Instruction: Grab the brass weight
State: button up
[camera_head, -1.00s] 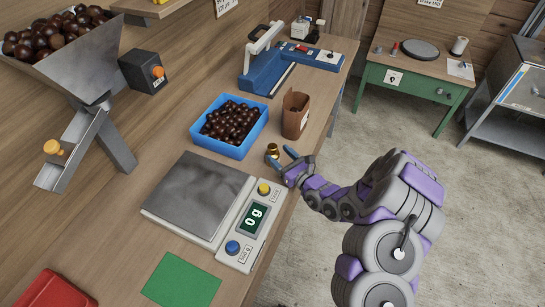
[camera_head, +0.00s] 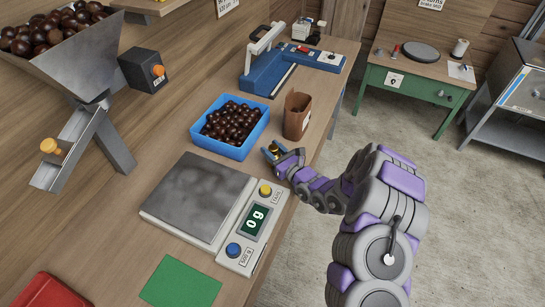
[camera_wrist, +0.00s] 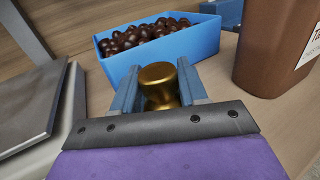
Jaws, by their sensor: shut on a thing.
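The brass weight (camera_wrist: 159,86) is a small golden knob-topped piece between the two blue fingers of my gripper (camera_wrist: 158,90) in the wrist view. My gripper is shut on it, with a finger on each side. In the head view my gripper (camera_head: 271,152) is at the right edge of the bench, and the brass weight (camera_head: 274,149) shows only as a small golden spot between the fingers. I cannot tell whether the weight still touches the bench top.
A blue crate of chestnuts (camera_head: 254,137) stands just beyond my gripper. A brown paper bag (camera_head: 297,115) stands close on the right. A scale (camera_head: 193,201) reading 0 g lies to the left. A green mat (camera_head: 182,283) and a blue sealer (camera_head: 262,83) are farther off.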

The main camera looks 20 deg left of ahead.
jog(key=shift+d+r, duration=0.1)
jog(key=shift+d, duration=0.3)
grip_shut()
jog(key=shift+a, duration=0.25)
